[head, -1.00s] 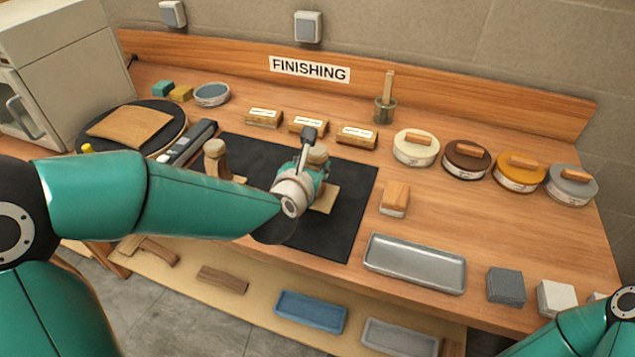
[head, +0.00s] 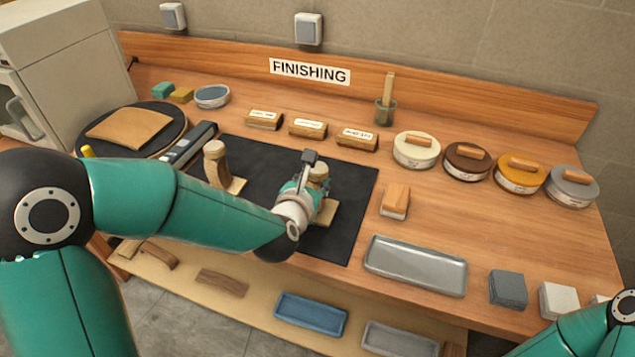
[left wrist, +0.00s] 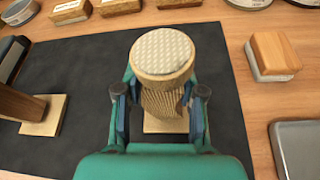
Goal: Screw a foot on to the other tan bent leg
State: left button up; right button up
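One tan bent leg (head: 221,170) stands on the black mat at left with a round foot (head: 213,147) on top. The other tan bent leg (left wrist: 163,120) stands to its right on the mat and is largely hidden by my left gripper. My left gripper (head: 308,182) is shut on a round tan foot (head: 318,171) with a pale textured face up. In the left wrist view the fingers (left wrist: 161,92) press its two sides, and the foot (left wrist: 162,53) sits over the leg's upper end. Whether they touch is hidden. My right gripper is out of view.
The black mat (head: 350,225) lies on the wooden bench. Labelled blocks (head: 308,128) and several round tins (head: 416,148) stand behind and right. A wood-topped block (head: 395,200) and a grey tray (head: 415,264) lie right of the mat.

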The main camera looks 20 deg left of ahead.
pick_arm(q)
jog(key=o, duration=0.3)
jog(key=b+v, duration=0.2)
jog(key=v, duration=1)
dwell(0.5)
